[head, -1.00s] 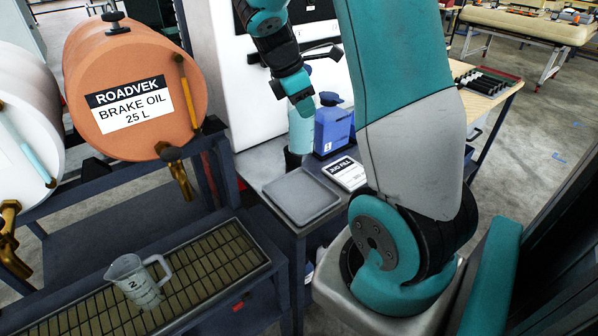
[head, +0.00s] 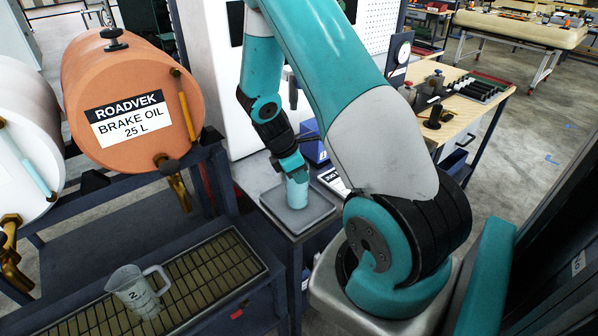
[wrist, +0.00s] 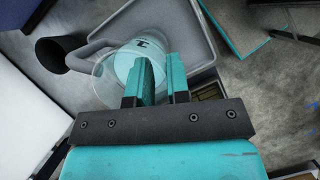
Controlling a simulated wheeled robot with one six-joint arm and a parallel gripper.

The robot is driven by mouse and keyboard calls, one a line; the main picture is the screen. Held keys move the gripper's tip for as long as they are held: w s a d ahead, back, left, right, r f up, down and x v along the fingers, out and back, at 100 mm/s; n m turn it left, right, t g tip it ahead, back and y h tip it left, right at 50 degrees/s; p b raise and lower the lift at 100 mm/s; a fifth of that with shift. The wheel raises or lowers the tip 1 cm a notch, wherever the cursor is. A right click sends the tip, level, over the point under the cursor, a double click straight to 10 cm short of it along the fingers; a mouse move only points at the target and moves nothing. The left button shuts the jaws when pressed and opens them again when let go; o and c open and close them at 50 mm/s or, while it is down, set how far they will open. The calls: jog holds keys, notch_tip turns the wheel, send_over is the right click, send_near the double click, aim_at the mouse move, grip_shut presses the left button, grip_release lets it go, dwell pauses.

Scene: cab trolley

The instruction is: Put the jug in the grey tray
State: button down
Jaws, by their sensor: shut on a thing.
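My gripper (head: 292,165) is shut on a clear jug with pale blue liquid (head: 297,191), and the jug is upright over the grey tray (head: 268,203). In the wrist view my gripper (wrist: 160,75) has its fingers at the jug's wall, and the jug (wrist: 112,68) shows its handle at the upper left and a dark mark. The tray (wrist: 196,38) lies beneath it. I cannot tell whether the jug's base touches the tray. Another clear jug, marked 2 (head: 137,290), stands on the slatted grate.
An orange brake oil drum (head: 130,100) and a white drum (head: 25,140) with brass taps stand at the left. A blue container (head: 313,150) and a label card (head: 333,181) are behind my gripper. A black cup-like thing (wrist: 58,55) shows beside the tray.

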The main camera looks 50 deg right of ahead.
jog(key=c, duration=1.1)
grip_release()
jog(key=shift+f, duration=0.1)
jog(key=b+v, duration=0.3)
jog(key=v, duration=0.9)
jog(key=s+a+r+m+t+y, duration=0.1)
jog(key=a+r+t+y, duration=0.15)
jog(key=a, duration=0.65)
jog(key=s+a+r+m+t+y, duration=0.1)
jog(key=a+r, duration=0.2)
jog(key=a, duration=0.5)
jog(key=s+a+r+m+y+b, duration=0.1)
jog(key=s+a+r+y, duration=0.2)
jog(key=s+a, duration=1.1)
jog(key=shift+s+a+m+g+y+b, duration=0.25)
jog(key=shift+a+m+g+y+b, duration=0.15)
jog(key=shift+a+y, duration=0.25)
